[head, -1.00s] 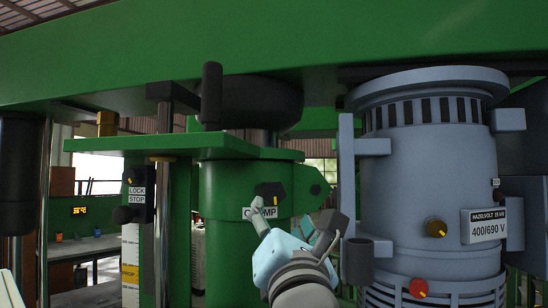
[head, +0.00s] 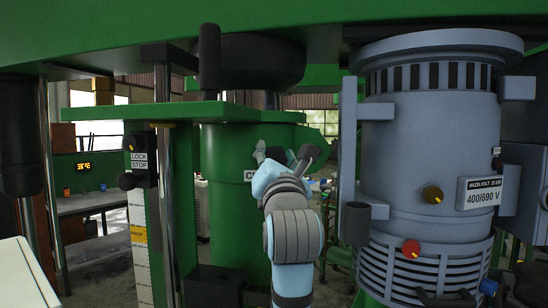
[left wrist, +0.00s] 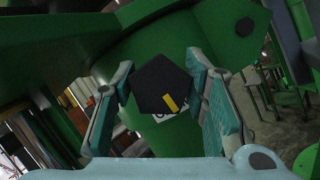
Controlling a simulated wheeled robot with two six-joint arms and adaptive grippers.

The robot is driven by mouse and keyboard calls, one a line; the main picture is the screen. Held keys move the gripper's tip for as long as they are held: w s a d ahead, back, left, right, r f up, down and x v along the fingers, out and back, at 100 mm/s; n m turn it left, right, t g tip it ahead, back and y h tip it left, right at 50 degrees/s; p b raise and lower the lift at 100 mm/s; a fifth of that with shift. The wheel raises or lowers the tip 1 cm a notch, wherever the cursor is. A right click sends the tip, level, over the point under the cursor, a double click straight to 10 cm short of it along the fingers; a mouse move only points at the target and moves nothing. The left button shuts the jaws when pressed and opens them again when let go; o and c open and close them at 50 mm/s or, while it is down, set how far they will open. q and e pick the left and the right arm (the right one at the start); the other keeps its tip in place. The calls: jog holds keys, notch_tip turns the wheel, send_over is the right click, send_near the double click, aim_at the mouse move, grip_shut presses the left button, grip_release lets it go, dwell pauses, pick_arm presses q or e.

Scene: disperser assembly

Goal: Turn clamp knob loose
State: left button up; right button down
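The clamp knob (left wrist: 161,86) is a dark, many-sided knob with a yellow mark, on the green column (head: 228,165). In the left wrist view it sits between the fingertips of my left gripper (left wrist: 158,74). The fingers are spread, one on each side and close to its edges; I cannot tell whether they touch it. My right gripper is not in view.
A grey motor (head: 428,150) with a yellow-marked knob and a red knob stands close on the right. A lock/stop switch (head: 139,165) is on the left. A green beam (head: 270,18) runs overhead, with a green plate (head: 170,111) below it.

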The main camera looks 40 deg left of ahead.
pick_arm(q)
jog(key=c, duration=0.4)
jog(key=shift+o, duration=0.2)
